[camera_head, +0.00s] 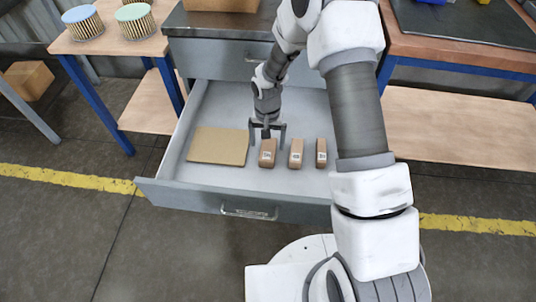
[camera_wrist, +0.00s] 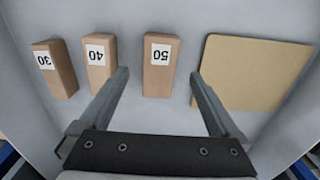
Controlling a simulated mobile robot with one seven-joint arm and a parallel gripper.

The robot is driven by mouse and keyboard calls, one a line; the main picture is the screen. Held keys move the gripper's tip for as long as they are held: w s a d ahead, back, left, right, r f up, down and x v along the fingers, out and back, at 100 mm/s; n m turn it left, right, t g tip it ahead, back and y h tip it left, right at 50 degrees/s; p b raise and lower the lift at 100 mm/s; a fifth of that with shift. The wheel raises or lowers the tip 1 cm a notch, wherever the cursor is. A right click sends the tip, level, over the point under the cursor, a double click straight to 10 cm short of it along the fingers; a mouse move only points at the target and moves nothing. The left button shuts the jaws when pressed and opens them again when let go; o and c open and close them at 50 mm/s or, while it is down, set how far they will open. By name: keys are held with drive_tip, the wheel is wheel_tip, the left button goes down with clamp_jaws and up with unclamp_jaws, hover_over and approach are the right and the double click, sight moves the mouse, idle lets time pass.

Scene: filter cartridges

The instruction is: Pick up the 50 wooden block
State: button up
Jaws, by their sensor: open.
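The 50 wooden block (camera_wrist: 159,75) lies in the open drawer, its white label reading 50 upside down in the wrist view. In the head view the same block (camera_head: 267,154) is the leftmost of three. My gripper (camera_head: 266,136) is open above it, with one finger on either side. In the wrist view my gripper (camera_wrist: 160,84) shows its fingers apart, the block lying between and beyond their tips. The 40 block (camera_wrist: 100,66) is close beside the left finger. The 30 block (camera_wrist: 54,70) lies farther left. Contact between the fingers and the block cannot be seen.
A flat tan board (camera_head: 218,146) lies in the drawer (camera_head: 207,201), left of the blocks; it is close to the right finger in the wrist view. Drawer walls surround the items. A side table (camera_head: 110,44) with two round filter cartridges stands at left, a workbench (camera_head: 450,56) at right.

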sight(268, 149)
drive_tip(key=shift+w+d+f+b, duration=0.15)
drive_tip(key=shift+f+b, duration=0.25)
drive_tip(key=shift+f, duration=0.6)
drive_tip(key=shift+w+a+f+b, duration=0.15)
drive_tip(key=shift+f+b, duration=0.2)
drive_tip(key=shift+f, duration=0.65)
drive_tip(key=shift+w+d+f+b, duration=0.15)
drive_tip(key=shift+f+b, duration=0.25)
drive_tip(key=shift+f, duration=0.6)
drive_tip(key=c, duration=1.5)
